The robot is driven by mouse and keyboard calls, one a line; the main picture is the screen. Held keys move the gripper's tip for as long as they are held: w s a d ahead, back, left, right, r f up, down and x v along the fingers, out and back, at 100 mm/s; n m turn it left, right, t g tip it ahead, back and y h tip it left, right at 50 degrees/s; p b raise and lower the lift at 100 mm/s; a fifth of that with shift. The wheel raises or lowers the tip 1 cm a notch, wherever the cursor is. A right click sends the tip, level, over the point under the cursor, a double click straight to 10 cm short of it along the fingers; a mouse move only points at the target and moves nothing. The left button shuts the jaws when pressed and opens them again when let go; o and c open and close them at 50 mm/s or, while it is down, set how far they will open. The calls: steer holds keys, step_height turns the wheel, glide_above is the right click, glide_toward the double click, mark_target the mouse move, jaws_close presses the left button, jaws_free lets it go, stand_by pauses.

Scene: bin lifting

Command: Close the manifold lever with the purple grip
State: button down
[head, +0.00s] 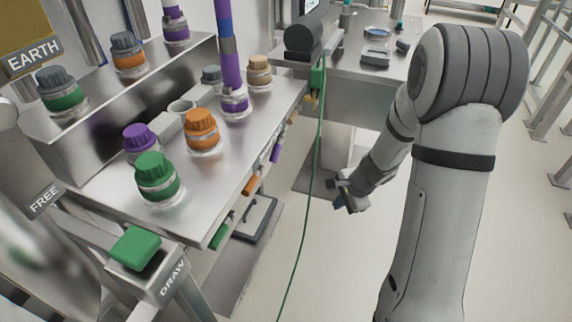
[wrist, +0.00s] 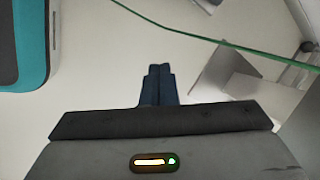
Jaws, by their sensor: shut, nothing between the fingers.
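The purple lever grip (head: 276,151) sits low along the front edge of the steel bench, in a row of coloured grips. It is small and partly under the edge, so its exact lever angle is hard to tell. My gripper (head: 341,202) is to the right of and below it in the head view, apart from it, pointing down-left over the floor. In the wrist view my gripper's dark blue fingers (wrist: 158,70) are together and empty. The purple grip does not show in the wrist view.
A green cable (head: 306,200) hangs between bench and gripper, also crossing the wrist view (wrist: 200,38). Capped ports stand on the bench top (head: 232,150).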

mark_target(277, 146)
steer(key=w+a+r+m+t+y+b, duration=0.3)
steer(key=w+a+r+t+y, duration=0.35)
steer(key=r, duration=0.25)
steer(key=w+a+b, duration=0.2)
steer(key=w+a, duration=0.1)
steer(key=a, duration=0.5)
steer(key=shift+w+a+f+m+g, duration=0.3)
steer(key=shift+w+a+f+g, duration=0.1)
steer(key=shift+g, duration=0.05)
